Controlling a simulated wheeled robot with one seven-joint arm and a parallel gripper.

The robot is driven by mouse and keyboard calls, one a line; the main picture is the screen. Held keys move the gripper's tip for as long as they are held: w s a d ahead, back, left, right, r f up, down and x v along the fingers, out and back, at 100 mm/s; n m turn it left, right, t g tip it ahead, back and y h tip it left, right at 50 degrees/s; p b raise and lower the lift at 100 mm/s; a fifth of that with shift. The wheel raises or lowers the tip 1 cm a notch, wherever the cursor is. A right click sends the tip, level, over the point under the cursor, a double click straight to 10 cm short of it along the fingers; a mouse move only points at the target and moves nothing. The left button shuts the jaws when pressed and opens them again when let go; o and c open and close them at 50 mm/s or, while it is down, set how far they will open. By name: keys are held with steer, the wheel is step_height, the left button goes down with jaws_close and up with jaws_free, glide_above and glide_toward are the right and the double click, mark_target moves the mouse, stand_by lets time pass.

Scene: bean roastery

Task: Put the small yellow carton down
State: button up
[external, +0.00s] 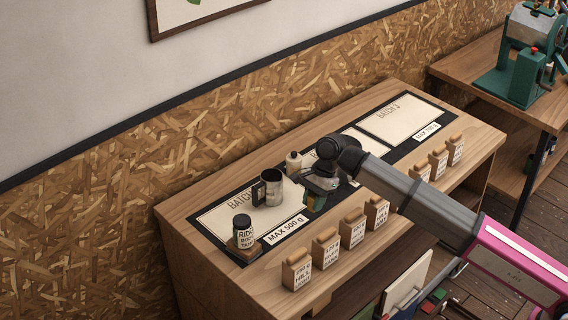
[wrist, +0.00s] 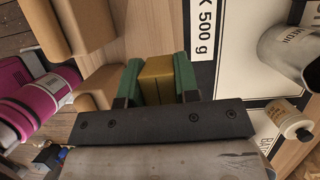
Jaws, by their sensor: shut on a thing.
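The small yellow carton (wrist: 157,84) is between the two green fingers of my gripper (wrist: 158,70) in the wrist view. My gripper is shut on it. In the external view my gripper (external: 315,200) is over the counter, near the right end of the "MAX 500 g" label (external: 286,230). There the carton is mostly hidden by the fingers and wrist. I cannot tell whether its underside touches the counter.
A metal mug (external: 271,188) and a white bottle (external: 293,160) stand close behind my gripper. A dark-lidded jar (external: 243,232) is at the mat's left. Several labelled tan bags (external: 326,248) line the front edge. The batch 3 panel (external: 400,116) is clear.

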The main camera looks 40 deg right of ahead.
steer(key=s+a, duration=0.2)
steer(key=a, duration=0.9)
steer(key=shift+m, duration=0.3)
steer(key=shift+w+f, duration=0.15)
steer(key=shift+f, duration=4.75)
steer(key=shift+f, duration=0.2)
steer(key=o, duration=0.9)
steer(key=shift+r, duration=0.15)
steer(key=v, duration=1.2)
steer(key=shift+d, duration=0.1)
